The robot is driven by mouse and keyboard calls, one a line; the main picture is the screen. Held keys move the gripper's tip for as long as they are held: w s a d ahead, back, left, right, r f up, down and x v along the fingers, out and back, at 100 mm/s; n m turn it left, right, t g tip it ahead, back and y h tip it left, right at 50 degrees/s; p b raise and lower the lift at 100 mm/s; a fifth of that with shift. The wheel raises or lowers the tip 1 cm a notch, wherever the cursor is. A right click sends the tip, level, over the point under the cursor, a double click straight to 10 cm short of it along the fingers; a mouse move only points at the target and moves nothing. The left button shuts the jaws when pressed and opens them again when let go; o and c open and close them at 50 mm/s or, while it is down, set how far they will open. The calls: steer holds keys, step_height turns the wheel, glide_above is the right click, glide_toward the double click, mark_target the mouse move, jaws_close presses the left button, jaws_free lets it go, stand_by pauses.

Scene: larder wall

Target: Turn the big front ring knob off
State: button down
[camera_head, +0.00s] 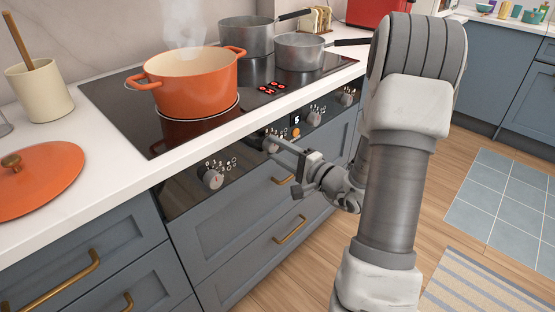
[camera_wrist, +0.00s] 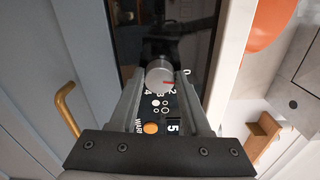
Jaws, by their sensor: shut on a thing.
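My gripper (camera_head: 274,141) reaches the front panel from the right, its fingers on the second knob from the left (camera_head: 268,146). In the wrist view the fingers close on both sides of this round grey knob (camera_wrist: 158,76). Its red mark points right and slightly down in that view, beside the digit 2, with a 0 further out; fingers hide part of the scale. Red indicators (camera_head: 270,88) glow on the hob.
Other knobs sit on the panel (camera_head: 211,178), (camera_head: 314,118), (camera_head: 347,97). A display reading 5 (camera_wrist: 173,126) and an orange WARM light (camera_wrist: 150,128) are next to the held knob. Brass drawer handles (camera_head: 290,229) stick out below. The floor in front looks clear.

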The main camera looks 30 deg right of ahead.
steer(key=shift+f+n+b, duration=0.1)
steer(key=shift+n+b, duration=0.4)
steer(key=shift+n, duration=0.1)
steer(key=shift+c, duration=1.8)
jaws_free()
steer(key=shift+s, duration=0.1)
steer(key=p+v, duration=0.2)
steer(key=v, duration=1.5)
